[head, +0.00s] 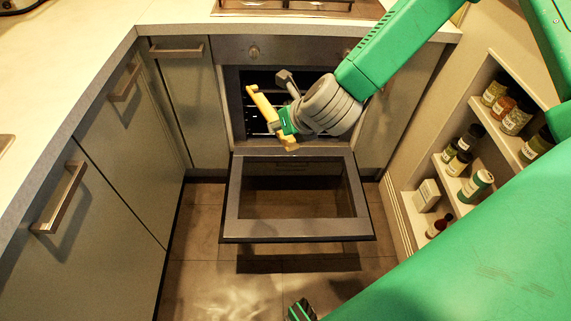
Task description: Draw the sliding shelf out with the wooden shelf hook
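The wooden shelf hook (262,106) is a yellow bar in front of the open oven. My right gripper (286,120), at the end of the green arm from the right, is shut on it. The hook's upper end reaches the left part of the oven opening. Contact with the sliding shelf cannot be told. The sliding shelf (253,127) shows only as thin metal bars inside the dark oven, largely hidden by the gripper and hook. A small green striped part at the bottom edge seems to be my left gripper (300,311); its fingers are mostly out of view.
The oven door (232,195) is folded down below the opening. Grey cupboards with handles (60,197) stand at left under a pale counter (60,75). A wall rack (455,207) with several jars is at right. Tiled floor (205,255) is clear below the door.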

